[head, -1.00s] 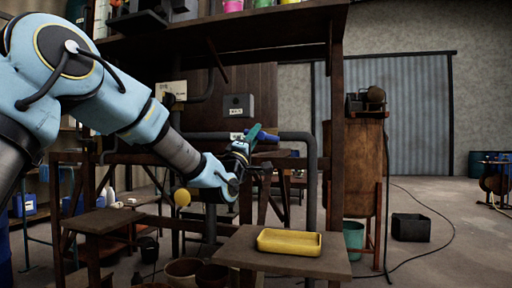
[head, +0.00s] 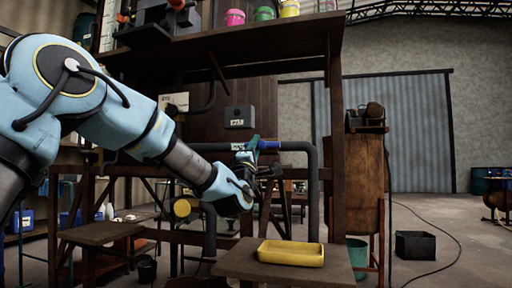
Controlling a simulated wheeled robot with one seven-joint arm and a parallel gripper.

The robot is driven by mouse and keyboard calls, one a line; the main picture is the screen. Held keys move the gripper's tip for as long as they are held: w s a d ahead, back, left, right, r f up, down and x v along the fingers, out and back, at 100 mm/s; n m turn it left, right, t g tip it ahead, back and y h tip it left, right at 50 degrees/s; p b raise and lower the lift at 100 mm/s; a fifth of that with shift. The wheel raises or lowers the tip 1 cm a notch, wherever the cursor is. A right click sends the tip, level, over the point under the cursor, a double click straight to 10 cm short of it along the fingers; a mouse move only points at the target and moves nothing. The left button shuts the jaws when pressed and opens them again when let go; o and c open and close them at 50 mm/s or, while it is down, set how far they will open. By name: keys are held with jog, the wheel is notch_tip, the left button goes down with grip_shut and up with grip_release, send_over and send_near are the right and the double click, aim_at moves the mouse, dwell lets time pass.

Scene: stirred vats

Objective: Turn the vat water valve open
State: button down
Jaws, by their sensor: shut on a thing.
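The vat water valve shows as a blue handle (head: 269,145) on the dark horizontal pipe (head: 292,146), in the middle of the head view. The handle lies about level, along the pipe. My gripper (head: 252,150) comes from the lower left and is shut on the valve handle. A green part at the gripper's end stands against the handle's left end. The fingertips are small and partly hidden, so the exact grip on the handle is hard to see.
A yellow tray (head: 290,253) sits on a low wooden stand in front. Wooden posts and a shelf (head: 235,42) with coloured tubs frame the pipe. A label box (head: 239,117) hangs behind. A wooden vat (head: 364,185) and black crate (head: 415,245) stand right. Floor at far right is open.

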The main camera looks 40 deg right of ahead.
jog(key=c, duration=0.8)
grip_release()
jog(key=shift+o, duration=0.2)
jog(key=b+v, duration=0.2)
jog(key=v, duration=0.8)
jog(key=shift+s+a+f, duration=0.2)
jog(key=shift+a+f, duration=0.05)
jog(key=shift+a, duration=0.05)
